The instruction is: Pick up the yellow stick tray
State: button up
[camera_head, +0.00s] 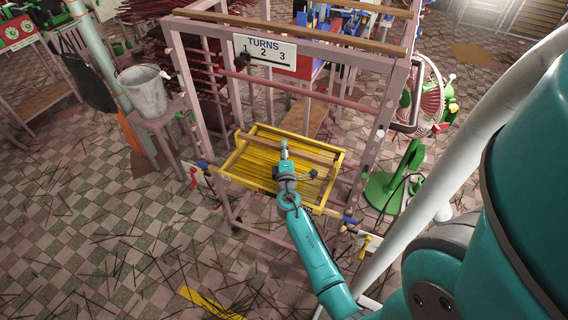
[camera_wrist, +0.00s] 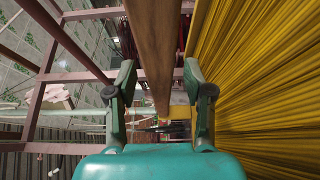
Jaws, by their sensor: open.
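The yellow stick tray (camera_head: 330,185) sits inside a pink metal rack, with long yellow sticks lying in it and a brown wooden bar (camera_head: 312,155) across it. My gripper (camera_head: 284,146) is over the tray at that bar. In the wrist view my gripper (camera_wrist: 160,78) is open, with one finger on each side of the brown bar (camera_wrist: 154,45). I cannot tell whether the fingers touch it. The yellow sticks (camera_wrist: 260,80) fill the right side of the wrist view. My wrist and arm hide part of the tray in the head view.
The pink rack (camera_head: 180,90) has posts on both sides of the tray and a "TURNS 1 2 3" sign (camera_head: 264,51) above. A grey bucket (camera_head: 143,92) stands on a stool at left. A green stand (camera_head: 396,178) is at right. Loose sticks litter the checkered floor (camera_head: 110,220).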

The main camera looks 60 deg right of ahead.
jog(key=shift+w+d, duration=0.15)
jog(key=shift+d, duration=0.15)
jog(key=shift+c, duration=0.2)
grip_shut()
jog(key=shift+r, duration=0.1)
notch_tip(320, 180, up, 18)
dwell(0.6)
